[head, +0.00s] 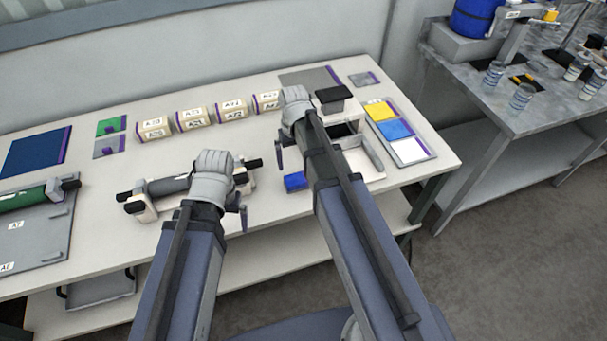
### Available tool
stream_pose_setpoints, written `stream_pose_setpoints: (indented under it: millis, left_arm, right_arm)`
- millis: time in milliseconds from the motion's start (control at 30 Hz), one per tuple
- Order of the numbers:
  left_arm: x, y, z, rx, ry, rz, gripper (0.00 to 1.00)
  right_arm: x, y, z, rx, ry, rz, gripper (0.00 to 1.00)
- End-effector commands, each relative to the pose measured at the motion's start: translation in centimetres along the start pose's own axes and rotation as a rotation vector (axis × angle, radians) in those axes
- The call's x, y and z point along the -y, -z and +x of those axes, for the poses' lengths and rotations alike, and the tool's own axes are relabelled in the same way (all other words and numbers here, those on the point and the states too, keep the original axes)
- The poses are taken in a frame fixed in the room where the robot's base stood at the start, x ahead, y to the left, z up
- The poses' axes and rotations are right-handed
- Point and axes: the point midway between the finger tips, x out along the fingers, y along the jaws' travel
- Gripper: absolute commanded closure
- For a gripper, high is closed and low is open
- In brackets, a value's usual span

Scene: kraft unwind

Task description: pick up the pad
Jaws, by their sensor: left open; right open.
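My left gripper (238,205) is over the front of the table, just in front of a small roller stand (168,187); its jaws are open, though mostly hidden by the wrist. My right gripper (279,152) is open over the table, left of a white open-fronted device with a black top (333,98). Yellow (380,111), blue (394,130) and white (409,151) flat squares lie on a grey board to the right. Neither gripper visibly holds anything.
Flat mats and a green roller (22,198) are at the left. A separate grey bench (500,90) with cups stands at the right. Open tabletop lies between the rolls and roller stand.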

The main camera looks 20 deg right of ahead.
Motion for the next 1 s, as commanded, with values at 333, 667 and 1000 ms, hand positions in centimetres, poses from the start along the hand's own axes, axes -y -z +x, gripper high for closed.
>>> stream_pose_setpoints:
  millis: [333,667,1000]
  left_arm:
    - [-0.2,0.1,2.3,0.000,0.000,0.000,0.02]
    - [-0.3,0.2,3.0,0.000,0.000,0.000,0.02]
    - [-0.6,0.4,6.8,0.000,0.000,0.000,0.02]
  right_arm:
    - [0.0,-0.1,2.3,0.000,0.000,-0.001,0.00]
    - [0.1,-0.3,3.0,0.000,0.000,-0.001,0.00]
    - [0.2,-1.4,6.8,0.000,0.000,-0.001,0.00]
